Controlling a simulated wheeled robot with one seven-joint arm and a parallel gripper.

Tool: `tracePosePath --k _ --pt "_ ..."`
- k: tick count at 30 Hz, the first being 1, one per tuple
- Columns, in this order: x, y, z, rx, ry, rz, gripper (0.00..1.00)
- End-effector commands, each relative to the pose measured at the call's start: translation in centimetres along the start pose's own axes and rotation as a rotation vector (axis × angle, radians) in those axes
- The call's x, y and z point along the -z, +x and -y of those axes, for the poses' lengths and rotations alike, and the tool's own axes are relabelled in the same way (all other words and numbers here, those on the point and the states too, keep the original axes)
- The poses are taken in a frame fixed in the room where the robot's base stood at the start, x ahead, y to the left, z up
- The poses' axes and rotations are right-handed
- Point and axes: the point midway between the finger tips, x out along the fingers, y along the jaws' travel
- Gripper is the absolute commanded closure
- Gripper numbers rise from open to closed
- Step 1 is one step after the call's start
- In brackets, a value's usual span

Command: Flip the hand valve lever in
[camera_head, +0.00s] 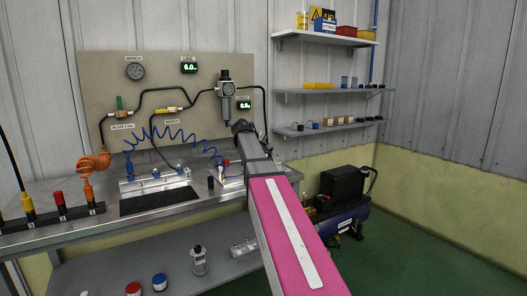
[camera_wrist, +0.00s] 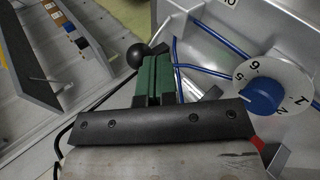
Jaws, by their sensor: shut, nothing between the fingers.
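A black ball knob (camera_wrist: 138,54), which looks like the end of the hand valve lever, shows in the wrist view just left of my fingertips. The lever's rod and the valve body are mostly hidden behind my gripper. My gripper (camera_wrist: 157,72) has green fingers, shut with nothing between them. The fingers are beside the knob, and I cannot tell whether they touch it. In the head view my arm hides the gripper and the lever over the right end of the bench.
A numbered dial with a blue knob (camera_wrist: 262,97) and blue tubes (camera_wrist: 212,69) lie right of my fingers. A compressor (camera_head: 342,207) sits on the floor at right.

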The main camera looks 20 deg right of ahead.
Motion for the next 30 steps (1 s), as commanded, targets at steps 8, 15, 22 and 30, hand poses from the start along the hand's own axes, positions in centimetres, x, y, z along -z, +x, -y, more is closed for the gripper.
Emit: tracePosePath --k 8,15,22,30 --pt "-0.1 0.2 -1.1 0.087 0.018 -0.02 1.0" --pt "-0.7 0.9 -3.1 0.264 0.051 -0.06 1.0" --pt "-1.2 1.8 -4.7 0.446 0.083 -0.101 1.0" --pt "-1.8 2.8 -5.7 0.522 0.095 -0.118 1.0"
